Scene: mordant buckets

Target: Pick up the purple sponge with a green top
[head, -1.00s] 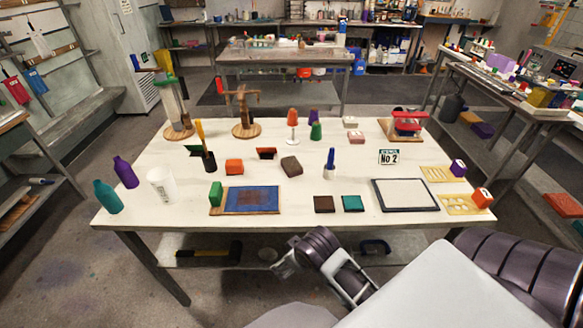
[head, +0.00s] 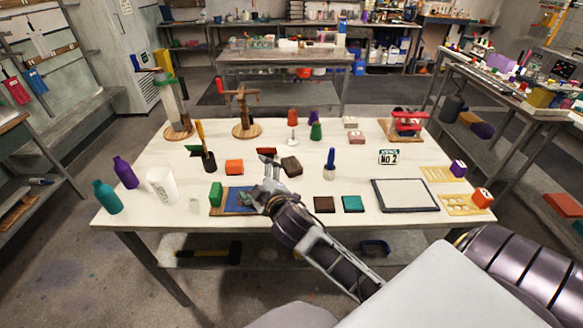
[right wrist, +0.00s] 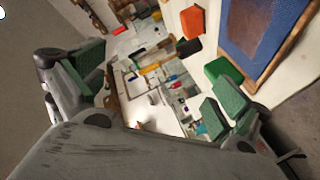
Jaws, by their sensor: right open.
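No sponge that is plainly purple with a green top stands out. At the back middle of the table in the head view, a purple piece (head: 314,117) shows right behind a green piece (head: 316,131); I cannot tell whether they are joined. A purple block (head: 458,168) sits at the table's right edge. A green block (head: 215,194) stands at the left of the blue mat and also shows in the right wrist view (right wrist: 224,73). My right gripper (head: 271,178) is open and empty above the blue mat's right part. My left gripper is not in view.
The blue mat (head: 238,198) has a wooden border. An orange block (head: 234,167), a brown block (head: 291,166) and a blue-handled tool (head: 330,163) stand around the gripper. A white cup (head: 161,186) and bottles stand left. The white table (head: 365,172) has clear room in the middle.

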